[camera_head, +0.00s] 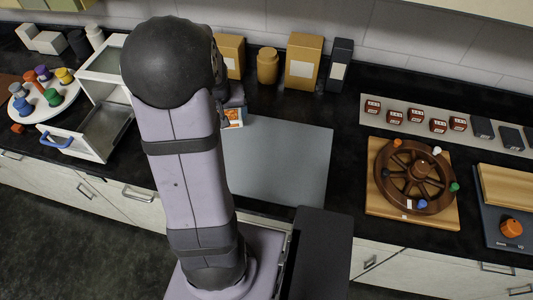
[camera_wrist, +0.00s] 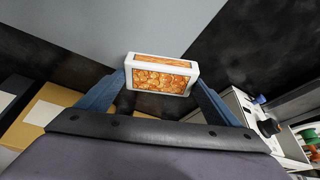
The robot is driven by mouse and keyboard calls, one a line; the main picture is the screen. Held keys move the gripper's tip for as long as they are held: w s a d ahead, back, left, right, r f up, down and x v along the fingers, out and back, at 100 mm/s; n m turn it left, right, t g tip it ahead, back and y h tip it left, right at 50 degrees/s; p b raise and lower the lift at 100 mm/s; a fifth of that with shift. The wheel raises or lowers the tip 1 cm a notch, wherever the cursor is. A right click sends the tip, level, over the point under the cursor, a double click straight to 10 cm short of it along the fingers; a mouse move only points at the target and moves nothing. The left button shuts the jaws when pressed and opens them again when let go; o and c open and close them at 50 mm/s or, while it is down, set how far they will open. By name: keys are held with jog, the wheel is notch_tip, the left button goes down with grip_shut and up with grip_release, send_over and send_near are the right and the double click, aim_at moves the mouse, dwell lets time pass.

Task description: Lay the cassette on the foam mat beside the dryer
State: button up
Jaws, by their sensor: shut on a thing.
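The cassette (camera_wrist: 160,76) is a flat white-framed block with an orange patterned face. My gripper (camera_wrist: 160,80) is shut on it, with one blue finger at each end. In the head view the cassette (camera_head: 233,117) shows beside my arm, near the back left corner of the grey foam mat (camera_head: 285,160). The mat is bare where it shows; my arm hides its left part. It also shows in the wrist view (camera_wrist: 150,22), beyond the cassette. The white dryer (camera_head: 92,130) stands left of my arm with a drawer-like part out. I cannot tell the cassette's height above the surface.
Tan boxes (camera_head: 304,60), a jar (camera_head: 267,66) and a dark box (camera_head: 340,66) line the wall behind the mat. A round tray with coloured knobs (camera_head: 42,100) is at the left. A wooden wheel (camera_head: 415,175) on a board is at the right.

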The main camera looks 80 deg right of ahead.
jog(key=s+d+m+g, duration=0.1)
jog(key=s+d+m, duration=0.15)
jog(key=s, duration=0.25)
notch_tip(320, 180, up, 4)
jog(key=r+m+g+y, duration=0.1)
jog(key=m+g+y, duration=0.35)
jog(key=m, duration=1.45)
send_over(272, 155)
jog(key=w, duration=0.2)
jog(key=shift+f+m+g, duration=0.25)
jog(key=shift+m+g, duration=0.1)
jog(key=shift+f, duration=0.1)
jog(key=shift+f+p, duration=1.4)
jog(key=shift+f, duration=3.55)
jog(key=shift+f, duration=0.15)
jog(key=o, duration=1)
